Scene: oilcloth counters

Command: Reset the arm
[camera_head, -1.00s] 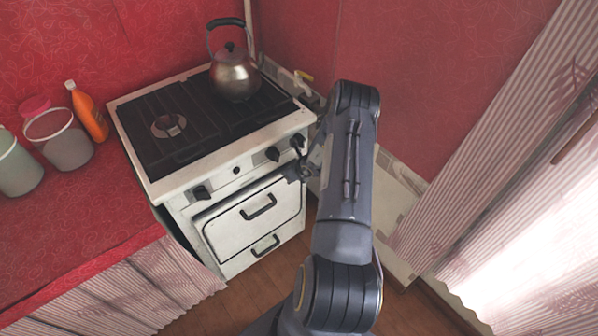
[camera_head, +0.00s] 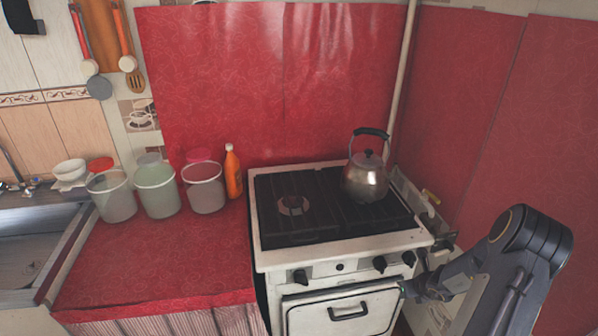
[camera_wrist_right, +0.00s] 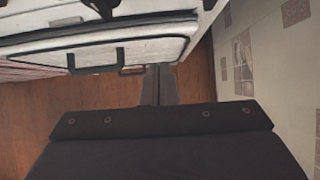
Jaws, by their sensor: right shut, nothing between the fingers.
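My right arm comes into the head view at the lower right. Its gripper (camera_head: 408,288) is at the right front of the white stove (camera_head: 275,262), just below the control knobs and near the oven door's upper right corner. I cannot tell whether it touches the stove. In the right wrist view the two dark fingers (camera_wrist_right: 158,84) are together and empty, beside the stove's front with its dark handles (camera_wrist_right: 97,60). My left gripper is not in view.
A metal kettle (camera_head: 366,180) stands on the stove's right rear. An orange bottle (camera_head: 233,172) and several buckets (camera_head: 157,190) stand at the back of the red counter (camera_head: 165,262). A sink (camera_head: 30,245) is at far left. A red wall (camera_head: 470,120) bounds the right.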

